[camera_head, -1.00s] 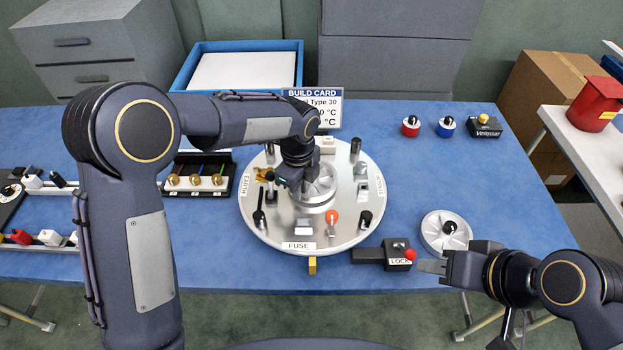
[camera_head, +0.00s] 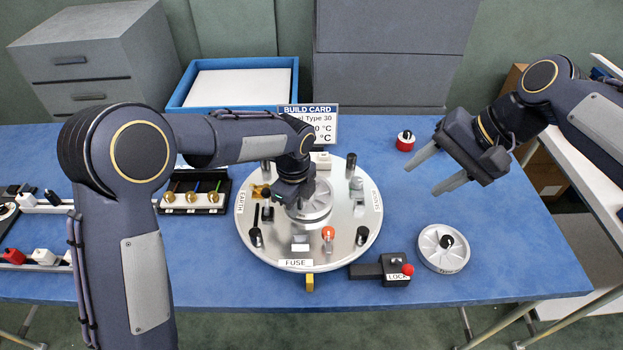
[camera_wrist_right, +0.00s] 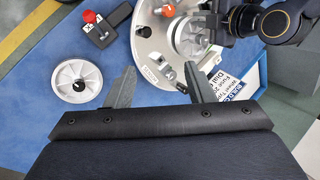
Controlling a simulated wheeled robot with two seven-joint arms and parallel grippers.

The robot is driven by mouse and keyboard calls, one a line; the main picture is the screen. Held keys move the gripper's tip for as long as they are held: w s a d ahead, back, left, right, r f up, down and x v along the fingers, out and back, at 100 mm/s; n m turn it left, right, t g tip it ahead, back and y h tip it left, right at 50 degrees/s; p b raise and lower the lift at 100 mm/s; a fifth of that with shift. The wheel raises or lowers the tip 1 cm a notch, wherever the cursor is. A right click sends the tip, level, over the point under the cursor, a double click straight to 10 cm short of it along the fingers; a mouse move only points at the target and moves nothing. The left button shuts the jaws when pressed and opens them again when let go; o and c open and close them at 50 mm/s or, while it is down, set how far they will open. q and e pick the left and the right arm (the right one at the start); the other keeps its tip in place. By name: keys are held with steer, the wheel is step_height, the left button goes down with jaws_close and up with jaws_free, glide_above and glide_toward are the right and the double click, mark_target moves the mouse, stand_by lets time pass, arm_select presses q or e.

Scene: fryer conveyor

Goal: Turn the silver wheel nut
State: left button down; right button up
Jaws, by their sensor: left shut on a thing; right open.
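The silver wheel nut (camera_head: 317,207) is a ridged silver wheel at the centre of the round silver plate (camera_head: 325,258). My left gripper (camera_head: 291,198) comes down on its left side and is shut on it; the fingers are mostly hidden by the wrist. The wheel nut (camera_wrist_right: 187,42) also shows at the top of the right wrist view, beside the left arm. My right gripper (camera_head: 422,180) is open and empty, above the table right of the plate. Its two fingers also show apart in the right wrist view (camera_wrist_right: 160,80).
A loose pale wheel with a black knob (camera_head: 432,262) lies at the right. A black lock block (camera_head: 368,271) with a red ball stands near the plate's front. A red knob (camera_head: 405,145) stands behind. A black rack (camera_head: 222,206) and blue-rimmed tray (camera_head: 290,80) are at left and back.

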steer(key=w+a+f+m+g+y, duration=0.1)
steer(key=w+a+f+m+g, duration=0.2)
steer(key=w, duration=0.6)
steer(key=w+a+f+m+g+y, duration=0.1)
steer(key=w+a+f+g, duration=0.1)
steer(key=w+a, duration=0.5)
steer(key=a+f, duration=0.3)
steer(key=f, duration=0.1)
steer(key=a+f+g, duration=0.1)
steer(key=a+f, duration=0.2)
steer(key=f, duration=0.2)
steer(key=a+f+m+g, duration=0.1)
steer(key=a+f, duration=0.2)
steer(key=f, duration=0.1)
steer(key=shift+s+a+f, duration=0.2)
steer(key=shift+a+f, duration=0.05)
steer(key=shift+f, duration=0.1)
steer(key=shift+c, duration=0.3)
steer(key=c, duration=0.9)
steer(key=shift+c, duration=0.2)
